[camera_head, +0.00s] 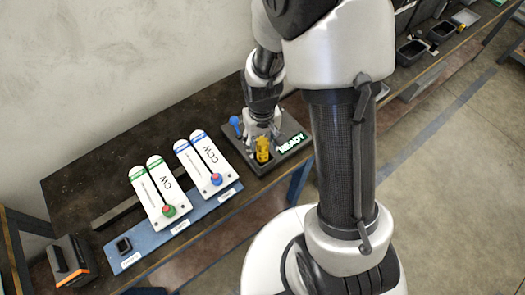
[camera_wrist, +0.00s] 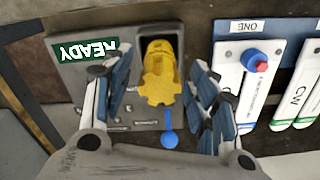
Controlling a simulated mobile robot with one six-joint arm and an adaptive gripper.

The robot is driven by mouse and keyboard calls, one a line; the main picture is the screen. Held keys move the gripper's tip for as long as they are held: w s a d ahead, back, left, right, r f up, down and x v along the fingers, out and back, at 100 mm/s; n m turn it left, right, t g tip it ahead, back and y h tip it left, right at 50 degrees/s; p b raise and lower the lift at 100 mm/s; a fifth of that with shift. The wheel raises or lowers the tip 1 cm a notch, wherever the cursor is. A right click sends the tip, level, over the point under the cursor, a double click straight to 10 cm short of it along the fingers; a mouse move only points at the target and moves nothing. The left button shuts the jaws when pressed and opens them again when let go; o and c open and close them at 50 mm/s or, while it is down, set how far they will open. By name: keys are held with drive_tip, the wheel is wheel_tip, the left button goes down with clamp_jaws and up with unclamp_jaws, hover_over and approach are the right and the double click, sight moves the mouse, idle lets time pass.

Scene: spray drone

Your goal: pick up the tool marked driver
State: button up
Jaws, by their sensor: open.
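A yellow tool (camera_wrist: 161,75) with a notched, gear-like end sits in a slot of a dark grey tray (camera_wrist: 190,38). The tray carries a green READY sign (camera_wrist: 88,50). My gripper (camera_wrist: 158,88) is open, with one finger on each side of the yellow tool. I cannot tell whether the fingers touch it. In the head view my gripper (camera_head: 262,133) is over the tray and the yellow tool (camera_head: 262,150) shows below it. A blue round-topped piece (camera_head: 235,122) stands at the tray's left. I cannot read a driver mark on either piece.
Left of the tray, white paired propeller packs marked CW (camera_head: 152,187) and CCW (camera_head: 205,157) lie on a blue strip (camera_head: 129,261). A black and orange box (camera_head: 70,258) is at the far left. The dark bench behind the packs is mostly clear.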

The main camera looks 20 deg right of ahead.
wheel_tip(320, 180, down, 4)
drive_tip(key=shift+b, duration=0.65)
drive_tip(key=shift+s+r, duration=0.1)
drive_tip(key=shift+c, duration=0.3)
clamp_jaws()
